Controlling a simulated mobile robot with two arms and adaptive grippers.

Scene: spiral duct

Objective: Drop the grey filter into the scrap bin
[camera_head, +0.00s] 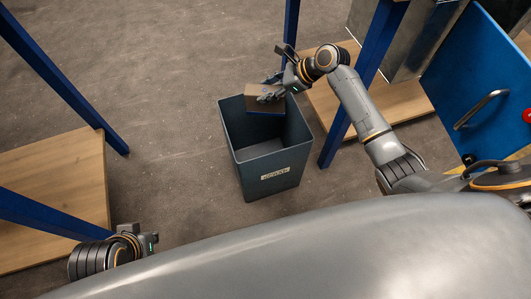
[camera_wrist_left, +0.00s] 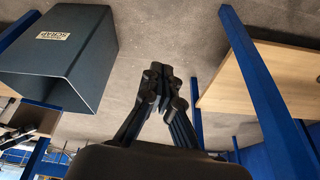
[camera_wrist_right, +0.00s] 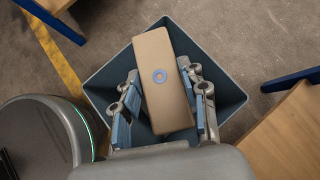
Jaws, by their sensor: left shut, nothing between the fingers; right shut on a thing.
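The filter is a flat grey-brown box (camera_head: 262,106) with a blue ring on its face, seen in the right wrist view (camera_wrist_right: 160,98). My right gripper (camera_head: 270,94) is shut on it, with a finger on each long side. It holds the filter over the open mouth of the dark blue-grey scrap bin (camera_head: 258,165). The bin's walls show around the filter in the right wrist view (camera_wrist_right: 222,92). The bin stands upright on the floor with a SCRAP label, readable in the left wrist view (camera_wrist_left: 55,60). My left gripper (camera_wrist_left: 163,88) is shut and empty, away from the bin.
Wooden shelves on blue posts stand at the left (camera_head: 55,195) and behind the bin at the right (camera_head: 400,105). One blue post (camera_head: 338,140) is close to the bin's right side. A blue panel with a handle (camera_head: 480,108) is at the far right. Floor left of the bin is clear.

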